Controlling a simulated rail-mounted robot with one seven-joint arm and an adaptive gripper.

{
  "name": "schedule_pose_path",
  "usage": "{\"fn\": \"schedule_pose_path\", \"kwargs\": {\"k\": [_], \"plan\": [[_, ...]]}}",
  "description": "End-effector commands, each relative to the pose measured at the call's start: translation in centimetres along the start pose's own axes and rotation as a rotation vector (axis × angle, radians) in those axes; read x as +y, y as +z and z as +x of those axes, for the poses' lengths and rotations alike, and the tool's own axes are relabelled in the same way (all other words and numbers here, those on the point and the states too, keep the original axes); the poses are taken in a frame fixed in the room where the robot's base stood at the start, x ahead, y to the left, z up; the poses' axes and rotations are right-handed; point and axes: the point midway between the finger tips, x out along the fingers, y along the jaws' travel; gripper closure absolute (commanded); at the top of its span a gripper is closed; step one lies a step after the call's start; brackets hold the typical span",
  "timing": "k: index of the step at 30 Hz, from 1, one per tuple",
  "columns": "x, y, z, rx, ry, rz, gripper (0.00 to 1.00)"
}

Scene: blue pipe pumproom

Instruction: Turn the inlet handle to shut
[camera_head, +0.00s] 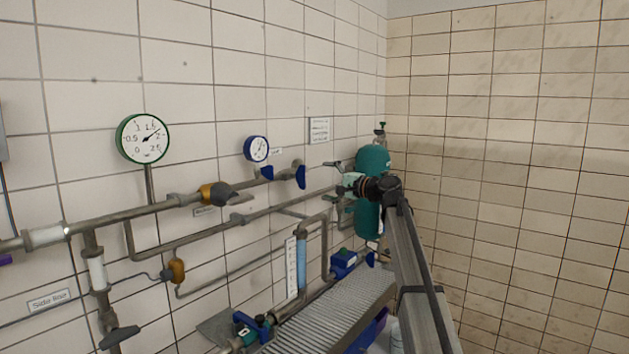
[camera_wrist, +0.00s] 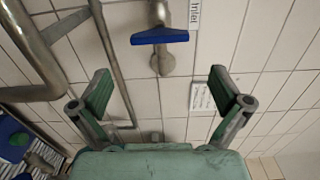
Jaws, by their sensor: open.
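The inlet handle (camera_wrist: 160,36) is a blue bar near the top middle of the wrist view, lying across its grey pipe. An "Inlet" label (camera_wrist: 194,14) is beside it. In the head view, the handle (camera_head: 300,177) appears to be the blue one at the pipe's right end, left of my gripper. My gripper (camera_wrist: 165,90) has its green-padded fingers spread wide, with nothing between them. In the wrist view the handle is above the gap between the fingertips, apart from both. In the head view my gripper (camera_head: 333,183) is open in front of the green tank.
Another blue handle (camera_head: 266,173) is close left, under the blue-rimmed gauge (camera_head: 257,149). A green tank (camera_head: 373,165) is behind my gripper. Pipes run along the tiled wall; a curved pipe (camera_wrist: 35,50) is left of my gripper in the wrist view. The right wall is bare.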

Motion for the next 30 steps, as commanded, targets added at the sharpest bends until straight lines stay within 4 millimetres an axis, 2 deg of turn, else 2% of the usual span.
{"fn": "schedule_pose_path", "kwargs": {"k": [3,6,20,22,24,26,29,30], "plan": [[0.0,0.1,-1.6,0.001,-0.001,0.0,0.0],[0.0,0.0,-2.2,0.001,-0.001,0.001,0.0],[0.0,0.0,-2.4,-0.002,0.0,-0.018,0.0],[0.7,0.1,-2.5,-0.001,0.032,-0.072,0.0],[2.5,0.6,-3.2,0.009,0.092,-0.144,0.0],[5.4,1.2,-4.1,0.018,0.162,-0.205,0.0],[11.6,1.4,-5.2,0.024,0.27,-0.26,0.0],[14.3,1.5,-5.7,0.024,0.315,-0.277,0.0]]}}
